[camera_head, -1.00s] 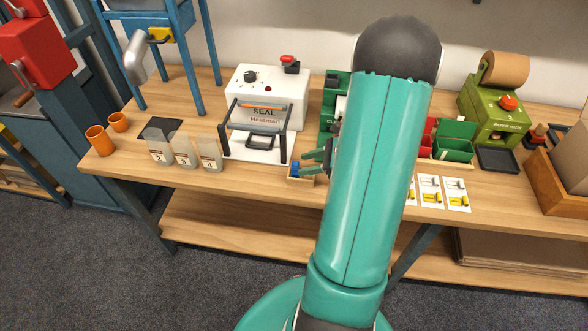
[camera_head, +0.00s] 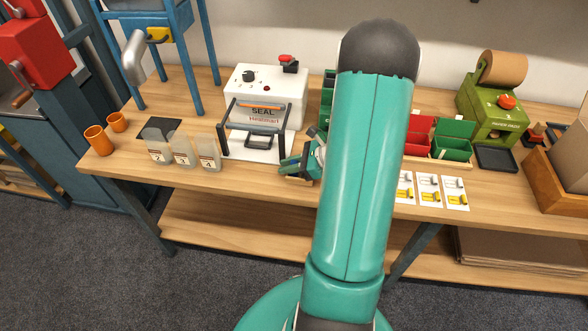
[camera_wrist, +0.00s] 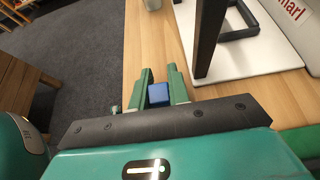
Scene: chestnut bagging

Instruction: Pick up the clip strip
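A small blue piece (camera_wrist: 158,94), which may be the clip strip, shows between my fingers in the wrist view. My gripper (camera_wrist: 160,82) points down at the wooden table top with its two green fingers apart, one on each side of the blue piece. Whether the fingers touch it is not clear. In the head view my gripper (camera_head: 288,168) is low over the table front, just right of the heat sealer (camera_head: 262,98), and covers the small wooden holder there. The blue piece is hidden in that view.
The sealer's black frame and white base (camera_wrist: 245,45) stand close to the right finger. Red and green bins (camera_head: 452,147) and clip cards (camera_head: 429,190) are to the right. The table's front edge is close.

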